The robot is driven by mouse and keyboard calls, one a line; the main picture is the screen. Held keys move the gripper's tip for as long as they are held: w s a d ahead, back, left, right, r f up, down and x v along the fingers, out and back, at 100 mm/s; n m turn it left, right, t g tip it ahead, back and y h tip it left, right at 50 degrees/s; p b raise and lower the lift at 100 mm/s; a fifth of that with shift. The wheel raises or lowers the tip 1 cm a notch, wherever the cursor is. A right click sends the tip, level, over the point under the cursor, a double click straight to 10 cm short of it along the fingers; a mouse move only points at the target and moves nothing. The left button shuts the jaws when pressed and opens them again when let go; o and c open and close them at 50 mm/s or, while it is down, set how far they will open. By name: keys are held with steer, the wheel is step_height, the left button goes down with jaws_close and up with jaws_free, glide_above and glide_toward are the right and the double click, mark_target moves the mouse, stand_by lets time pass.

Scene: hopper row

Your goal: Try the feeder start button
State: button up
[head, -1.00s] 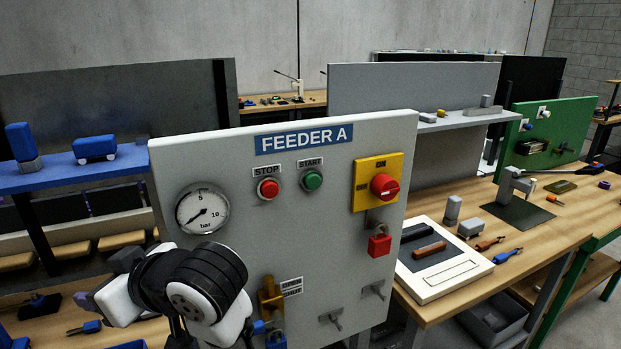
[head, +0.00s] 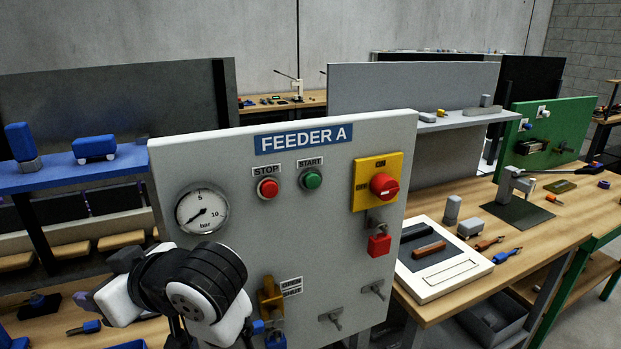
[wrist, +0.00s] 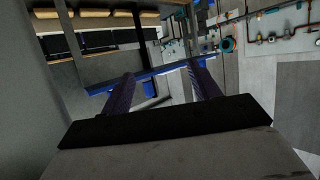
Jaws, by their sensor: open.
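The FEEDER A panel (head: 330,235) stands upright in front of me in the head view. Its green START button (head: 312,179) sits under its label, right of the red STOP button (head: 268,188). A red rotary switch (head: 384,186) is on a yellow plate, with a red padlock (head: 379,243) hanging below it. A gauge (head: 202,209) is at left, its needle near the low end. A yellow valve handle (head: 270,299) sits by an OPEN/SHUT label, with a blue padlock below. My gripper (wrist: 163,84) is open and empty in the wrist view; its fingers are not clear in the head view.
My arm covers the panel's lower left. A wooden bench (head: 540,235) at right holds a white-framed tray (head: 445,285) and several small tools. A blue shelf (head: 60,176) stands at left. Space before the panel's buttons is clear.

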stand_by(0.5)
jaws_close()
stand_by(1.5)
